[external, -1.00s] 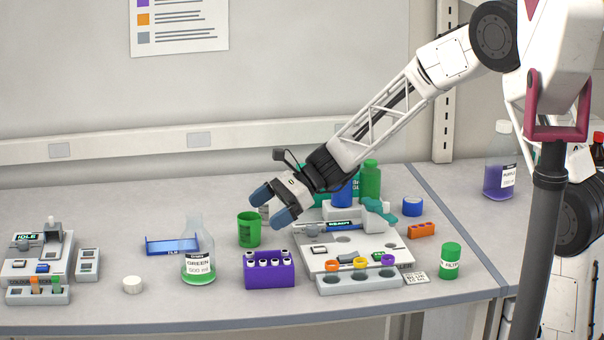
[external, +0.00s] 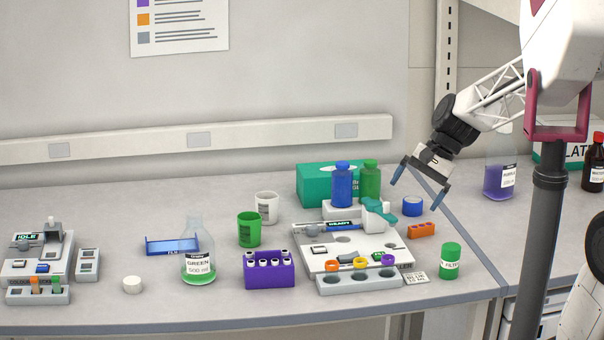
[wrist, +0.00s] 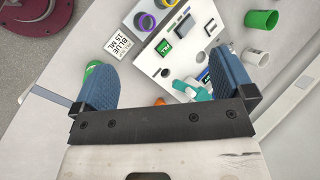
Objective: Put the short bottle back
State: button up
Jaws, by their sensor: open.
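Several bottles are in the external view, and I cannot tell for sure which one the task means. A short green bottle with a white label (external: 450,262) stands upright at the bench's front right; a green piece beside my left finger in the wrist view (wrist: 92,67) may be it. A blue bottle (external: 342,186) and a green bottle (external: 371,181) stand side by side on a white block (external: 338,212) at the back. My gripper (external: 418,194) is open and empty, in the air right of these two bottles. Its two blue fingers also show in the wrist view (wrist: 162,72).
A white device (external: 318,262) with a teal-and-white tool on it sits mid-bench. A blue tape roll (external: 412,207) and an orange rack (external: 422,231) lie right of it. Purple rack (external: 269,272), green cup (external: 249,230), white cup (external: 266,207) and green flask (external: 198,262) stand left.

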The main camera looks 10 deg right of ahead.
jog(key=s+d+n+t+h, duration=0.1)
jog(key=s+d+n+h, duration=0.1)
jog(key=s+d, duration=0.6)
jog(key=s+d+n+t+h, duration=0.2)
jog(key=s+d, duration=0.6)
jog(key=d, duration=0.5)
jog(key=shift+s+d+f+n+h, duration=0.25)
jog(key=shift+n+h, duration=0.45)
jog(key=shift+h, duration=0.5)
